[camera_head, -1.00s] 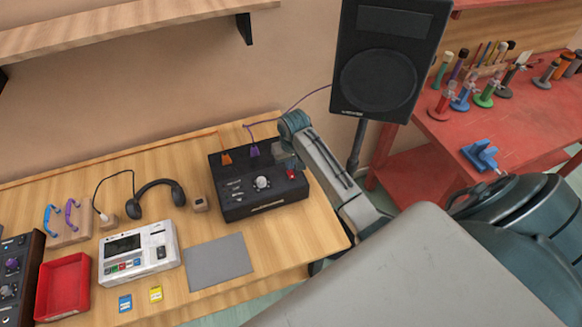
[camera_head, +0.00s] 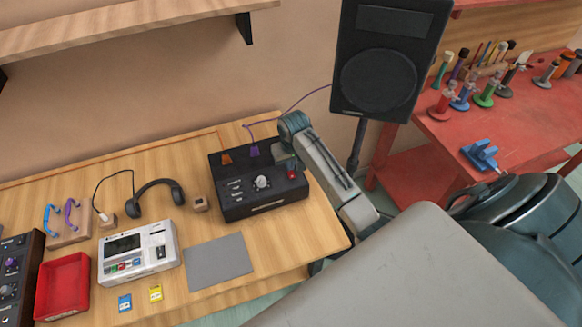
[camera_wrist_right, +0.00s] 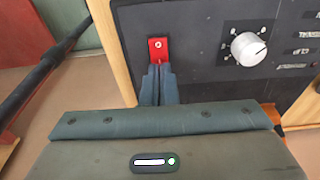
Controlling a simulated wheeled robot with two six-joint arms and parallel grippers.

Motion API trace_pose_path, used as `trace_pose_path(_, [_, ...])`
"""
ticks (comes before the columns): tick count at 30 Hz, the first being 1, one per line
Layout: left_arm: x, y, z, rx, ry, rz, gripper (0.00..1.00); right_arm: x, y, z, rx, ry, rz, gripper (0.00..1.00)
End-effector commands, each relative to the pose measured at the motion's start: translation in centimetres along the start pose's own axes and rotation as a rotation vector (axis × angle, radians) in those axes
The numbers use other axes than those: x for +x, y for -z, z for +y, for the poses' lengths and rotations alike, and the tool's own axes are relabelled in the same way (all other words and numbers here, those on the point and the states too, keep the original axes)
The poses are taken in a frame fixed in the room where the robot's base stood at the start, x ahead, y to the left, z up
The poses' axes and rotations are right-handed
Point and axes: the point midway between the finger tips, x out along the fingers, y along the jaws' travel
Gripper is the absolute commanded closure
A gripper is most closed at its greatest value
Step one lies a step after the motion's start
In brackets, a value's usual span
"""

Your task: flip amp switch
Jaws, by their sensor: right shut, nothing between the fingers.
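The amp (camera_head: 262,207) is a black box on the wooden table, with a white knob and purple and orange plugs on top. Its red switch (camera_head: 292,177) is at the right end of the panel. In the right wrist view the red switch plate (camera_wrist_right: 158,43) has a small silver spot. My right gripper (camera_wrist_right: 158,72) is shut and empty, its fingertips at the plate's lower edge; I cannot tell whether they touch it. The fingers hide anything under them. The white knob (camera_wrist_right: 248,48) is to the right. My left gripper is not in view.
A speaker (camera_head: 388,70) stands behind my right arm. Headphones (camera_head: 157,186), a white device (camera_head: 139,252), a grey mat (camera_head: 218,262) and a red tray (camera_head: 62,287) lie to the left. A red table (camera_head: 500,120) with tools is at the right.

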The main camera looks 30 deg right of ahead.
Motion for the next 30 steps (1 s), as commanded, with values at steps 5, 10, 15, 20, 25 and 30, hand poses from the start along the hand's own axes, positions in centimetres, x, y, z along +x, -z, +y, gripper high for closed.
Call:
trace_pose_path(5, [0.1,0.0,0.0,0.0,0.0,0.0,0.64,0.3,-0.1,0.0,0.0,0.0,-0.001,1.0])
trace_pose_path(10, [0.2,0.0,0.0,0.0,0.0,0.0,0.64,0.6,-0.1,0.0,0.0,0.0,-0.001,1.0])
trace_pose_path(15, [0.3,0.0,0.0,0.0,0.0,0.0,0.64,0.8,-0.1,0.0,0.0,0.0,-0.001,1.0])
trace_pose_path(20, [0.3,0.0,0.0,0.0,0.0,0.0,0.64,1.1,-0.2,0.0,0.0,0.0,-0.001,1.0])
trace_pose_path(25, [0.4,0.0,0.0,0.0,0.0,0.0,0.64,1.3,-0.2,0.0,0.0,0.0,-0.001,1.0])
trace_pose_path(30, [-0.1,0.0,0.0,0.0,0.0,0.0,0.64,0.6,-0.1,0.0,0.0,0.0,-0.002,1.0])
